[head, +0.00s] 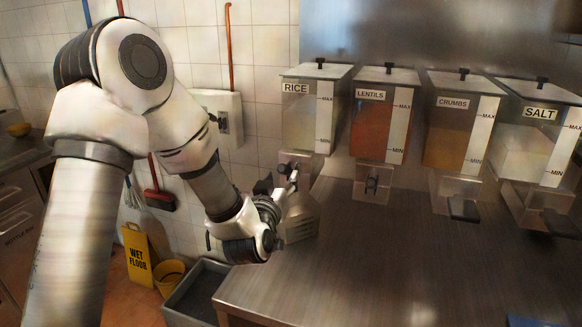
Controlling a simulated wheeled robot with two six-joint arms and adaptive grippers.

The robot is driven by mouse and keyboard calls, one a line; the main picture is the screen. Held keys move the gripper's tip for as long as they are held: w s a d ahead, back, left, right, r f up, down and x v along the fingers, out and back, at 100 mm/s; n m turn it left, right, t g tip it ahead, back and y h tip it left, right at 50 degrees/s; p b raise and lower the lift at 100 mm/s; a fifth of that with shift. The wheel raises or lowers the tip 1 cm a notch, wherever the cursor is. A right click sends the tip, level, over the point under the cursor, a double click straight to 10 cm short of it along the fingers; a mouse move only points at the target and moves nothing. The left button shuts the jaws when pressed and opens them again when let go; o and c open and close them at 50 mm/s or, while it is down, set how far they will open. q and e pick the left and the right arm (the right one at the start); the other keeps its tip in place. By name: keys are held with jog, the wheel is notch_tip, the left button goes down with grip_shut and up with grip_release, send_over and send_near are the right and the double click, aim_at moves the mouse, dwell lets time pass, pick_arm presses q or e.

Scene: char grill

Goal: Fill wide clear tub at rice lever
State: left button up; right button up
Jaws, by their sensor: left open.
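The rice dispenser (299,115) is a clear bin labelled RICE with MAX and MIN marks, first in the row at the back of the steel counter. Its spout and lever area (300,160) is partly covered by my left gripper (278,186). That gripper is open, with its fingers up just in front of the spout. A pale translucent container (302,222), seemingly the wide clear tub, stands under the rice spout, partly hidden by my gripper. I cannot tell whether it holds rice. My right gripper is not in view.
Lentils (383,125), crumbs (456,135) and salt (525,140) dispensers stand to the right. A grey bin (192,295), a yellow wet-floor sign (138,255) and a yellow bucket (169,274) stand on the floor left.

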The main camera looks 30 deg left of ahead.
pick_arm(q)
jog(key=p+x, duration=0.1)
jog(key=x, duration=0.5)
jog(key=shift+p, duration=0.3)
jog(key=shift+s, duration=0.1)
grip_shut()
jog(key=shift+f+b, duration=0.25)
jog(key=shift+b, duration=0.25)
jog(key=t+b, duration=0.1)
jog(key=b, duration=0.4)
jog(key=s+f+t+y+b, duration=0.1)
jog(key=t+b, duration=0.1)
jog(key=b, duration=0.4)
jog(key=shift+d+f+n+b, duration=0.15)
jog(key=shift+f+n+b, duration=0.05)
jog(key=shift+n+b, duration=0.1)
jog(key=shift+r, duration=0.1)
